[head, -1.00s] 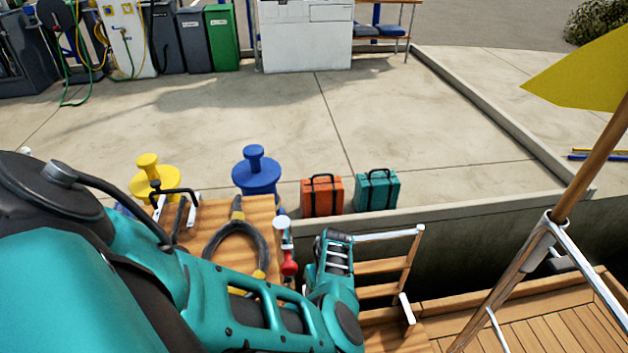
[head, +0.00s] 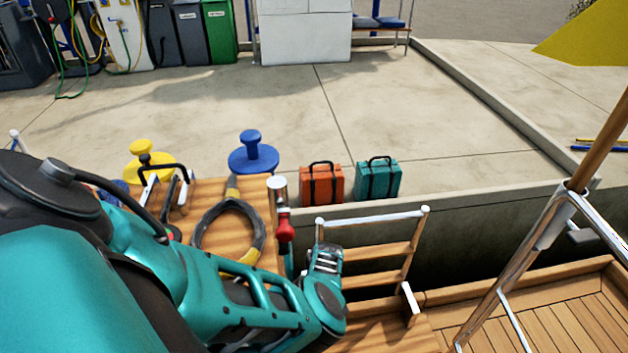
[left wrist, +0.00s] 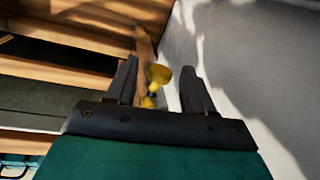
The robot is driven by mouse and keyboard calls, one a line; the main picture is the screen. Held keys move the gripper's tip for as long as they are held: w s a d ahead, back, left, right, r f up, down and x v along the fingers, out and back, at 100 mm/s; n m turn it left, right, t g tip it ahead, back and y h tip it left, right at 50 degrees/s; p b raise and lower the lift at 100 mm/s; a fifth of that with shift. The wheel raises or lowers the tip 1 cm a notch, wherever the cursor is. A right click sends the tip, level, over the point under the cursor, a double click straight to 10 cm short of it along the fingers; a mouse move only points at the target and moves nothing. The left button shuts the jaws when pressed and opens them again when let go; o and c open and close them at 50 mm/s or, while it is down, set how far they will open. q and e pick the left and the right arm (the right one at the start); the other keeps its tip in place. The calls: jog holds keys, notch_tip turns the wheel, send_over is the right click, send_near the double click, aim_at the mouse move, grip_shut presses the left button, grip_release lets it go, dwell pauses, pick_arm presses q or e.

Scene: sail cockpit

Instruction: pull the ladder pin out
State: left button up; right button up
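The ladder pin shows as a yellow knob (left wrist: 158,74) on a short stem in the left wrist view, close to a wooden upright and a pale wall. My left gripper (left wrist: 160,68) is open, with one dark finger on each side of the knob. Gaps show between the knob and both fingers; I cannot tell how far off in depth it is. In the head view my teal left arm reaches down beside the boarding ladder (head: 379,249), and the arm hides the pin and gripper there. My right gripper is not in view.
A wooden board with a black and yellow rope loop (head: 230,232) and a red-handled item (head: 285,228) lies beside the arm. An orange case (head: 321,183) and a teal case (head: 378,179) stand on the dock edge. A slanted metal-and-wood pole (head: 545,232) rises at right.

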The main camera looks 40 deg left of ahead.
pick_arm(q)
jog(key=c, duration=0.4)
grip_shut()
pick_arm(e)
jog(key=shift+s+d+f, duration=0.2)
